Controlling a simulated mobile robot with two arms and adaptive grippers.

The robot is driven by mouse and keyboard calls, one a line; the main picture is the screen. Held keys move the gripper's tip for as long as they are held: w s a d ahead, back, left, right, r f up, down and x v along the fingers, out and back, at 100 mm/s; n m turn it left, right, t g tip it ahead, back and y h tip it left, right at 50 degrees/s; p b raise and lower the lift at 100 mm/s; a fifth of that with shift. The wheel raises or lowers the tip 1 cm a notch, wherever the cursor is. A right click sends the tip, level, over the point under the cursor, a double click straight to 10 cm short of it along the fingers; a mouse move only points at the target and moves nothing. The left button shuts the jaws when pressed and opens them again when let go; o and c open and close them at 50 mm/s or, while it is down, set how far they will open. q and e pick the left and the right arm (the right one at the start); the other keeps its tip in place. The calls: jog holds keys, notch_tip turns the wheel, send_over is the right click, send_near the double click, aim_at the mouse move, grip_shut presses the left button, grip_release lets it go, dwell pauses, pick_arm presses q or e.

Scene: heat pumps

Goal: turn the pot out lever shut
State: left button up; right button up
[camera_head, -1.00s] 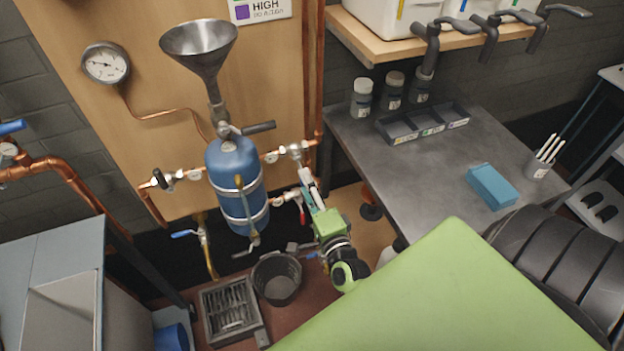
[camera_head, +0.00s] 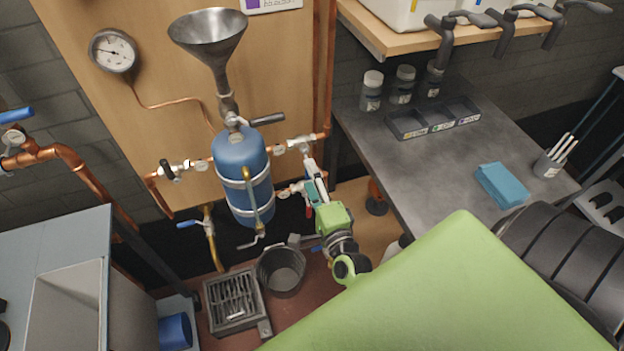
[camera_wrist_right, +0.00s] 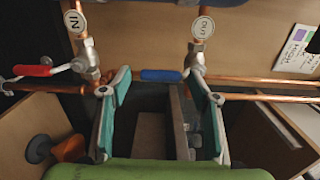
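In the wrist view a valve under a round tag that seems to read OUT (camera_wrist_right: 203,27) has a blue lever (camera_wrist_right: 160,75) reaching left, across the vertical line of its valve. My right gripper (camera_wrist_right: 157,85) is open, its teal-padded fingers on either side of the blue lever, which I cannot tell is touched. A second valve under an IN tag (camera_wrist_right: 72,21) has a red lever (camera_wrist_right: 33,70). In the head view my right gripper (camera_head: 311,172) is right of the blue tank (camera_head: 240,165), by the pipes; the lever is not clear there. My left gripper is not in view.
Copper pipes (camera_wrist_right: 265,98) run horizontally beside the fingers in the wrist view. In the head view a funnel (camera_head: 208,35) tops the tank, a dark bucket (camera_head: 283,272) and floor grate (camera_head: 233,300) are below, and a metal table (camera_head: 400,165) stands right.

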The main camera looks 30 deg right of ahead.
jog(key=shift+s, duration=0.15)
jog(key=v, duration=1.2)
jog(key=shift+a, duration=0.1)
jog(key=s+a+f+n+g+y, duration=0.25)
jog(key=f+n, duration=0.25)
jog(key=f, duration=0.6)
jog(key=s+a+f+n+g+y, duration=0.1)
jog(key=s+a+f+n+g, duration=0.25)
jog(key=f, duration=0.75)
jog(key=s+a+f+n+g+y, duration=0.2)
jog(key=s+f+n+g, duration=0.3)
jog(key=f, duration=0.6)
jog(key=s+d+f+n+g, duration=0.2)
jog(key=s+f+n, duration=0.3)
jog(key=s, duration=0.5)
jog(key=s+d+f+n+g+h, duration=0.1)
jog(key=s+d+f+n+g, duration=0.1)
jog(key=s+f+n, duration=0.3)
jog(key=s+f+g, duration=0.1)
jog(key=s+f, duration=0.2)
jog(key=s, duration=0.2)
jog(key=shift+g, duration=0.3)
jog(key=shift+a+h, duration=0.1)
jog(key=shift+h, duration=0.15)
